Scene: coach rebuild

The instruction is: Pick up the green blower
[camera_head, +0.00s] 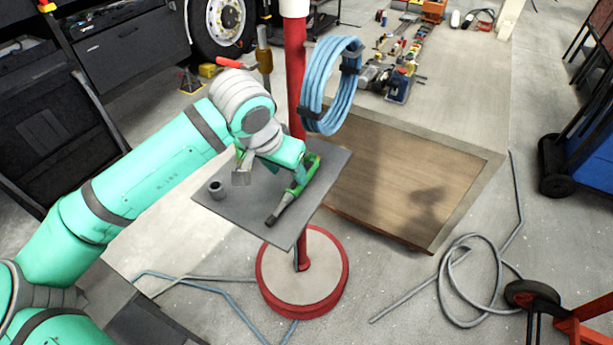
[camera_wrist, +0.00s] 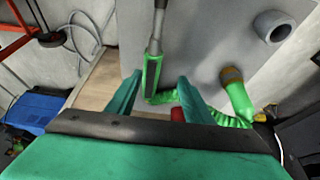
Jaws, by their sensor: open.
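The green blower (camera_head: 303,178) lies on the small grey tray (camera_head: 335,165), its dark nozzle toward the front. In the wrist view the blower's green body (camera_wrist: 152,76) shows between the finger lines, with its grey nozzle running to the top edge. A green coiled hose and a green piece with a brownish collar (camera_wrist: 236,96) lie to its right. My gripper (camera_wrist: 160,95) is open above the tray, its two teal fingers apart on either side of the blower. I cannot tell the remaining height. In the head view my arm hides part of the blower and the fingers are unclear.
A grey ring-shaped cup (camera_head: 216,189) stands on the tray's left side. A red post (camera_head: 296,75) rises behind the tray, with a blue hose coil (camera_head: 331,85) hanging beside it. A wooden panel (camera_head: 400,185) lies to the right.

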